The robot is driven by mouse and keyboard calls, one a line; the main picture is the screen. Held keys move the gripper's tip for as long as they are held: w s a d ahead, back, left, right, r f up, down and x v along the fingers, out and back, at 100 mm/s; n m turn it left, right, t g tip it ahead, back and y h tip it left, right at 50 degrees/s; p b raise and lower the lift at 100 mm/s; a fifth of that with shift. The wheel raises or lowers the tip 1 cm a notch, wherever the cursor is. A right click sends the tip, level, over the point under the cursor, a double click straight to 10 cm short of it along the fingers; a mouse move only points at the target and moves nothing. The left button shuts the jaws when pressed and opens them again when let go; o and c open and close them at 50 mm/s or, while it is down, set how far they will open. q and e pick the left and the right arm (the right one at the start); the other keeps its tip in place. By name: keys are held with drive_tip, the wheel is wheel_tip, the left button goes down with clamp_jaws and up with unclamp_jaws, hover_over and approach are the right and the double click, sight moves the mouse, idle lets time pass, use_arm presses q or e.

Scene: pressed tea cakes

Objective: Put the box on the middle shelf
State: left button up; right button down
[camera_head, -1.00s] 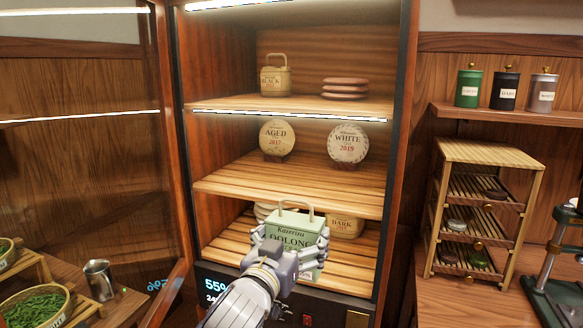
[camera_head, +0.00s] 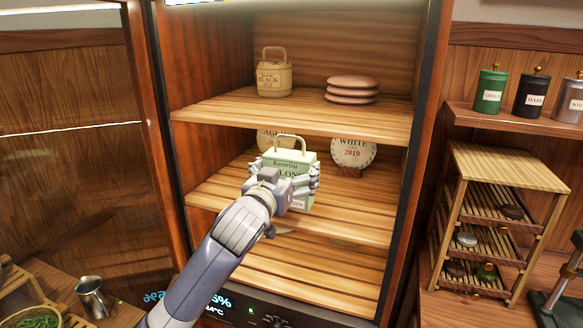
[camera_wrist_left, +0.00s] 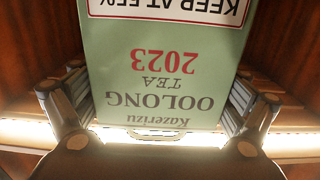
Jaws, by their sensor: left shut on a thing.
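The green oolong tea box (camera_head: 292,161) with a beige handle is held at the height of the middle shelf (camera_head: 330,216). My left gripper (camera_head: 284,185) is shut on the box, its fingers on both sides. In the left wrist view the box (camera_wrist_left: 165,60) fills the middle, its label upside down, between the fingers (camera_wrist_left: 155,115). The box hides much of the "AGED 2017" cake (camera_head: 268,138), which stands on the middle shelf. The "WHITE 2019" cake (camera_head: 353,151) stands to its right. I cannot tell whether the box touches the shelf. My right gripper is not in view.
The upper shelf (camera_head: 290,113) holds a "BLACK" box (camera_head: 273,76) and stacked reddish cakes (camera_head: 352,88). The cabinet's right wall (camera_head: 425,150) bounds the opening. A small bamboo rack (camera_head: 505,165) stands to the right. The middle shelf's right front is clear.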

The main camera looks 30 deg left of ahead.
use_arm(q)
drive_tip(key=w+a+f+p, duration=0.1)
drive_tip(key=w, duration=0.2)
drive_tip(key=w+a+f+p, duration=0.1)
drive_tip(key=w+a, duration=0.1)
drive_tip(key=w, duration=0.1)
drive_tip(key=w+a+f+p, duration=0.2)
drive_tip(key=w, duration=0.1)
drive_tip(key=shift+w+a, duration=0.1)
drive_tip(key=shift+a, duration=0.15)
drive_tip(key=shift+f, duration=0.35)
drive_tip(key=shift+f, duration=0.2)
drive_tip(key=o, duration=0.9)
